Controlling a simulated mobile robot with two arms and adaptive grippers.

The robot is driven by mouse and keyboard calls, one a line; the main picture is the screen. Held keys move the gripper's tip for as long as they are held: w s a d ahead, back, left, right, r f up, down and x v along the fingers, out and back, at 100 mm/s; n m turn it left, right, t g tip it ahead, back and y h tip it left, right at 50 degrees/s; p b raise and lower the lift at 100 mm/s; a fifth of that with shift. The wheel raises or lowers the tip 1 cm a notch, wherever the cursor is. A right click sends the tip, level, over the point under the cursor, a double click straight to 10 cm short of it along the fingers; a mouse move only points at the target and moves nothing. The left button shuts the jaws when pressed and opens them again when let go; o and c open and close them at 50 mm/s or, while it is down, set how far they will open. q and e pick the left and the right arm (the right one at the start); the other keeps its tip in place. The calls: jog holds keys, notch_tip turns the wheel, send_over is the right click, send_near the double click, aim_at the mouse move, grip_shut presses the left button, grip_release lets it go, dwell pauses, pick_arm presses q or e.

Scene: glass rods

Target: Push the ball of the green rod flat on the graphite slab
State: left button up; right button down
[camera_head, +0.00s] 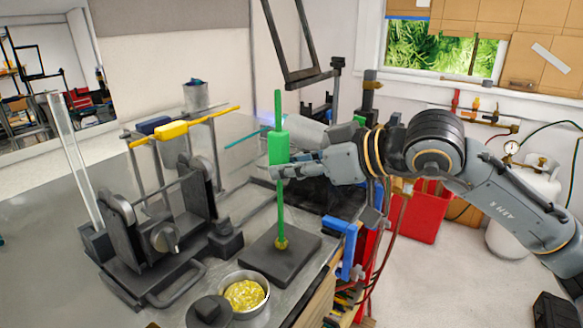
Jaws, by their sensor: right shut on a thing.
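The green rod (280,205) stands upright in the middle of the view, with a thicker green sleeve (279,148) partway up. At its lower end is a small yellowish ball (281,243). The ball is at the top face of the dark graphite slab (284,268), and looks to be touching it. My right gripper (280,170) comes in from the right and is shut on the rod at the lower part of the sleeve. The far finger is partly hidden. My left gripper is not in view.
A dark metal stand (150,235) at the left holds a yellow rod (180,128) and a blue piece (155,125). A bowl of yellow bits (244,295) stands in front of the slab. A blue clamp (347,250) sits at the table's right edge.

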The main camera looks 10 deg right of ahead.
jog(key=b, duration=0.4)
jog(key=shift+f, duration=0.1)
dwell(4.9)
notch_tip(320, 180, up, 12)
jog(key=p, duration=0.8)
